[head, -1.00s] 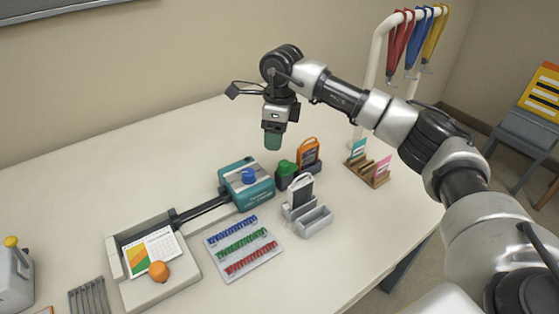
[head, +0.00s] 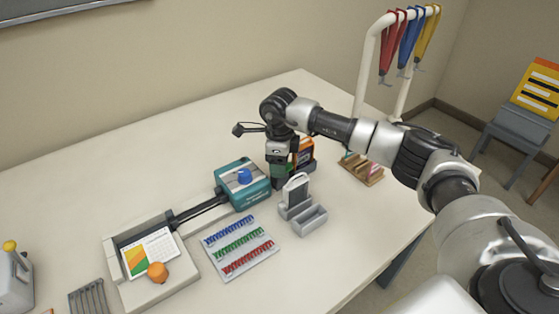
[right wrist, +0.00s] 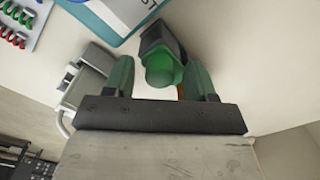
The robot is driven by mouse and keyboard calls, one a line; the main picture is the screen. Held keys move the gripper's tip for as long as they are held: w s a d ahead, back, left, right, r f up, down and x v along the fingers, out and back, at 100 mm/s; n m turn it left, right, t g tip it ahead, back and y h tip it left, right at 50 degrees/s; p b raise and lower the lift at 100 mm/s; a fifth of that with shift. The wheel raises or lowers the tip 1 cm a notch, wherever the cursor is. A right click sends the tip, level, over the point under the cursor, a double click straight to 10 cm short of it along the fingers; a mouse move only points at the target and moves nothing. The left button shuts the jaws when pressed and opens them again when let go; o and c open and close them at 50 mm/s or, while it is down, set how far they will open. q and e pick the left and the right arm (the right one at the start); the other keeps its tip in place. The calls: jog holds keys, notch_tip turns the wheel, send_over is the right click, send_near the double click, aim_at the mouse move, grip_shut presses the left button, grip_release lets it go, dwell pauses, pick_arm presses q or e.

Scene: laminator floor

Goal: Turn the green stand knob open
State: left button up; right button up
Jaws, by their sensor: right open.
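The green knob (right wrist: 163,68) shows in the right wrist view on a dark stand (right wrist: 160,36). It sits between the two green fingers of my right gripper (right wrist: 162,80), with a gap seen on each side. My right gripper is open. In the head view my right gripper (head: 280,172) points down over the stand and hides most of the knob. The orange-framed item (head: 303,152) stands just behind it to the right. My left gripper is out of view.
The teal machine with a blue knob (head: 244,177) stands close left of my gripper. A grey holder (head: 312,219) with a white-framed card is in front. A wooden rack (head: 361,169) is to the right. Coil strips on a board (head: 238,248) lie front left. The table's back left is clear.

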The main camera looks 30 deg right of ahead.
jog(key=c, duration=0.9)
jog(key=shift+c, duration=0.2)
jog(key=shift+m, duration=0.3)
jog(key=m, duration=0.3)
jog(key=shift+m, duration=0.4)
jog(key=m, duration=0.4)
jog(key=shift+r, duration=0.1)
jog(key=m, duration=0.5)
jog(key=shift+p, duration=0.3)
jog(key=shift+m+p, duration=0.35)
jog(key=shift+m, duration=1.95)
